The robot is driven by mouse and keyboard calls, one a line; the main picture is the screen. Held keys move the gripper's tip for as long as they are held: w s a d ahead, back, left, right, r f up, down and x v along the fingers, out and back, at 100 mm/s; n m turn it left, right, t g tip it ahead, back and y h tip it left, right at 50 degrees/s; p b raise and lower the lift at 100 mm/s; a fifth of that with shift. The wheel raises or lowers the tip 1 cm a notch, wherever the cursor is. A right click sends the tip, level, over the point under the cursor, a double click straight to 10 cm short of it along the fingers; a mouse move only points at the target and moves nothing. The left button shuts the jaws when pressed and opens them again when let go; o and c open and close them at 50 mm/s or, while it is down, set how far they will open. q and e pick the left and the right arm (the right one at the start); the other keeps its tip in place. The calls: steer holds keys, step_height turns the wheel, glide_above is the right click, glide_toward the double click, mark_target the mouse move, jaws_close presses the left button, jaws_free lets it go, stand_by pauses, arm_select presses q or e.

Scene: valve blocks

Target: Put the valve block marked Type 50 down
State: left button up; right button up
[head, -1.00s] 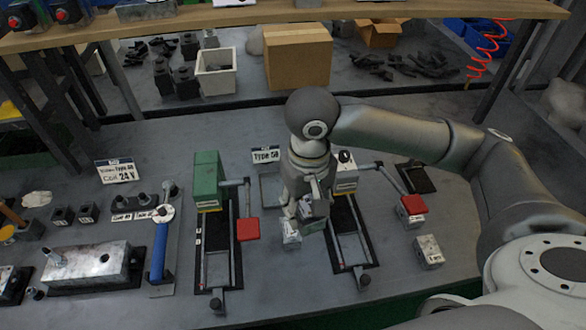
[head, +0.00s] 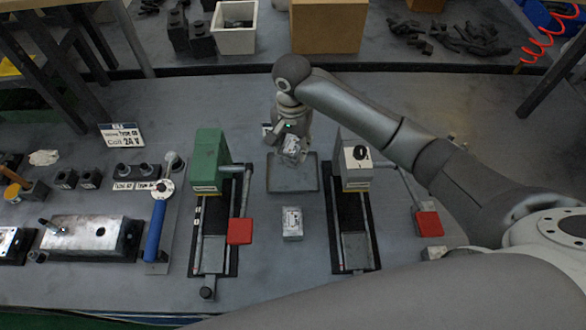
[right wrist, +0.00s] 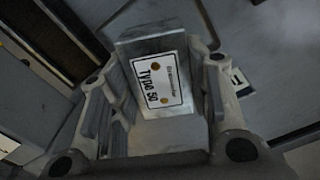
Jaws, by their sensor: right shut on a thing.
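My right gripper (head: 290,148) is shut on a grey metal valve block (head: 291,145), high over the far edge of a square grey tray (head: 294,185). In the right wrist view the block (right wrist: 160,80) sits between both fingers, tilted in the picture, with a white label that seems to read Type 50. I cannot tell whether the block touches the tray; the visible part of the tray is empty. My left gripper is not in view.
A second labelled block (head: 292,223) stands in front of the tray. A green-headed vise (head: 209,160) is to the left and a grey-headed vise (head: 355,165) to the right. Red handle pads (head: 240,231) jut out nearby. A white bin (head: 235,28) is behind.

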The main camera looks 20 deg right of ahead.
glide_above(293, 174)
step_height(293, 174, down, 5)
steer(key=shift+r, duration=0.2)
steer(key=shift+w+f+p, duration=0.1)
steer(key=shift+f+p, duration=0.2)
steer(key=shift+f, duration=0.4)
step_height(293, 174, down, 2)
steer(key=shift+f, duration=0.2)
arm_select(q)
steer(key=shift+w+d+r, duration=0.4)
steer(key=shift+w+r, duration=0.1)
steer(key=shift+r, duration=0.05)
arm_select(e)
steer(key=shift+f, duration=0.4)
steer(key=o, duration=1.3)
steer(key=shift+f, duration=0.1)
